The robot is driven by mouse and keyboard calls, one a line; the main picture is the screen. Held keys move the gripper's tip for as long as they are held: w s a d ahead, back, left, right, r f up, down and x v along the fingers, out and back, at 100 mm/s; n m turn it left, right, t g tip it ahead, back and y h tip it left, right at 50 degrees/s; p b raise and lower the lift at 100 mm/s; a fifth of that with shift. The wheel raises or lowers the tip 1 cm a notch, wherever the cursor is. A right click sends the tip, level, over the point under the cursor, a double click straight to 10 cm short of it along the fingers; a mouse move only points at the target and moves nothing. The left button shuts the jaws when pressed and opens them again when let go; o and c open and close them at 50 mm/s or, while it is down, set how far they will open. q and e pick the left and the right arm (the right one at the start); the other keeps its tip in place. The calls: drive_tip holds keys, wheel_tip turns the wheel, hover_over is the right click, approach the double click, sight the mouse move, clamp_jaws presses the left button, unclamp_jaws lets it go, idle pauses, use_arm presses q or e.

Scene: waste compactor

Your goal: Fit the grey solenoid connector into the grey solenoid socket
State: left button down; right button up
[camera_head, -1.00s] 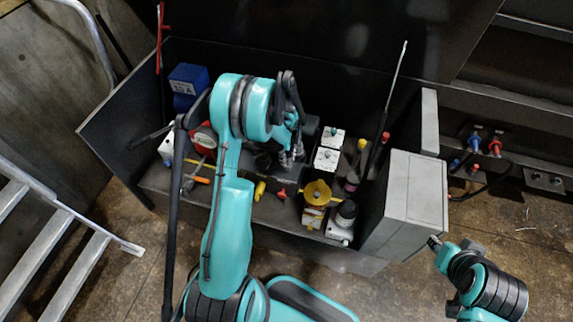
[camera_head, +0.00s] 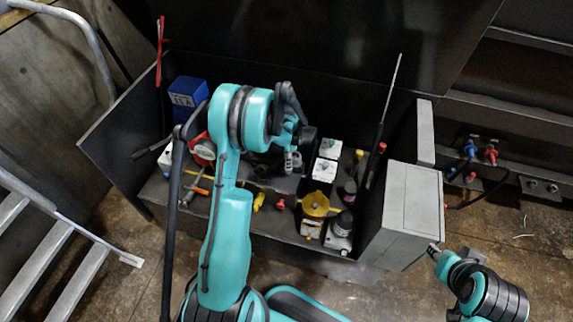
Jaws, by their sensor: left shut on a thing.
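My left arm reaches over the open dark cabinet, and its gripper (camera_head: 291,164) points down among the components left of the white-topped blocks. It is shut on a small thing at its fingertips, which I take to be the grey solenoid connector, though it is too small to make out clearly. The grey solenoid socket cannot be told apart; the arm and gripper cover part of this area. My right gripper (camera_head: 433,248) is at lower right, outside the cabinet near the grey box; its finger opening is too small to judge.
White-topped blocks (camera_head: 327,157) and a yellow-topped unit (camera_head: 315,205) stand right of the left gripper. A blue box (camera_head: 187,94) and red gauge (camera_head: 203,150) are at left. A tall thin rod (camera_head: 389,95) rises near the grey box (camera_head: 410,210).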

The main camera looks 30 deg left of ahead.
use_arm(q)
drive_tip(key=n, duration=0.2)
drive_tip(key=r+n, duration=0.1)
drive_tip(key=n, duration=0.1)
drive_tip(key=w+n, duration=0.1)
drive_tip(key=n, duration=0.1)
drive_tip(key=shift+r+n+p, duration=0.3)
drive_tip(key=shift+n, duration=0.1)
drive_tip(key=w+r+m+p, duration=0.1)
drive_tip(key=r+m, duration=0.3)
drive_tip(key=m, duration=1.3)
drive_tip(key=w+r+m+p, duration=0.2)
drive_tip(key=w+r+m, duration=0.2)
drive_tip(key=m, duration=1.3)
drive_tip(key=shift+w+a+r+m+p, duration=0.15)
drive_tip(key=shift+w+a+m+p, duration=0.05)
drive_tip(key=shift+w+m+p, duration=0.1)
drive_tip(key=shift+f+b, duration=2.1)
drive_tip(key=shift+f, duration=0.85)
drive_tip(key=shift+s, duration=0.1)
